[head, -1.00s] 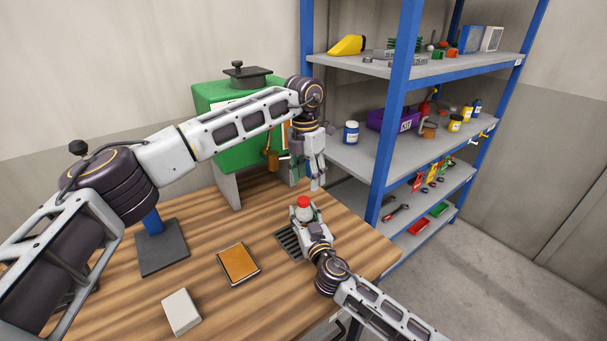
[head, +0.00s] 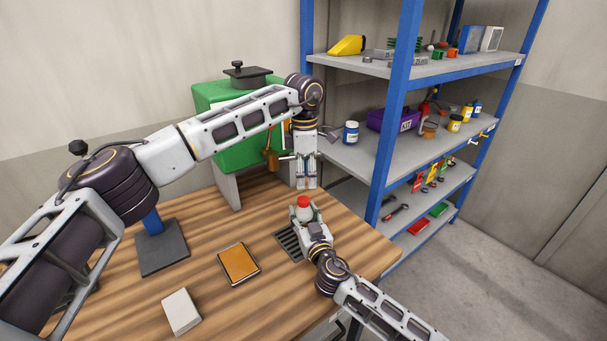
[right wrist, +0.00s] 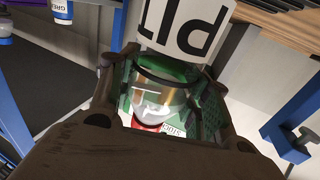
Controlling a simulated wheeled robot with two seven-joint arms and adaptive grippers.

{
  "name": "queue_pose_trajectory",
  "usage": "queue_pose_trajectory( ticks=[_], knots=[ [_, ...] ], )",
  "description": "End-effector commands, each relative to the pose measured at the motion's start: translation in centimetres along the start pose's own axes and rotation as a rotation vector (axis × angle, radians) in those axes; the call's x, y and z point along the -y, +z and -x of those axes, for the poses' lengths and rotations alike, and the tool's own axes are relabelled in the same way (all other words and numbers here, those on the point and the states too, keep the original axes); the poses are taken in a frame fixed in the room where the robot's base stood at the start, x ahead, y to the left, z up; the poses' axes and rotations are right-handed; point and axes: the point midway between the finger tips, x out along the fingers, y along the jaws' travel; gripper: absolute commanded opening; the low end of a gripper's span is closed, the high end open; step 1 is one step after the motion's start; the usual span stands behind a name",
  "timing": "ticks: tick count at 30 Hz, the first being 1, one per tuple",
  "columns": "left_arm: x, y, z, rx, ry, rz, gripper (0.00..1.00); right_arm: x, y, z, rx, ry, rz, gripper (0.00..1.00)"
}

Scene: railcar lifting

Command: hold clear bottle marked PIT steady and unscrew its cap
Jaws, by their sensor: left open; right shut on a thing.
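The clear bottle marked PIT stands upright on the wooden bench, its red cap (head: 304,202) on top. My right gripper (head: 303,217) is shut on the bottle from the front right and hides much of it in the head view. In the right wrist view the green finger pads sit on both sides of the clear bottle (right wrist: 158,98). Its white PIT label (right wrist: 192,28) appears upside down there, with the red cap (right wrist: 148,127) at the bottom. My left gripper (head: 306,184) is open and empty, pointing down just above the cap, apart from it.
A dark slotted grate (head: 289,243) lies beside the bottle. An orange-topped block (head: 239,264) and a white block (head: 181,311) lie to the left. A green case (head: 215,105) stands behind my left gripper. A blue-post shelf (head: 391,110) with several items stands at right.

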Motion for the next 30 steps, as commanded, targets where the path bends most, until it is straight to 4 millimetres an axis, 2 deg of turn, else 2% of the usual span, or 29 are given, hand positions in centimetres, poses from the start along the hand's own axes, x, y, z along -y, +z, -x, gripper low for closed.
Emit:
queue_pose_trajectory(
  ticks=[30],
  knots=[
    [-0.12, -0.51, 0.00, -0.024, -0.005, -0.838, 0.49, 0.00, -0.02, 0.00, 0.000, 0.000, 0.000, 0.00]
  ],
)
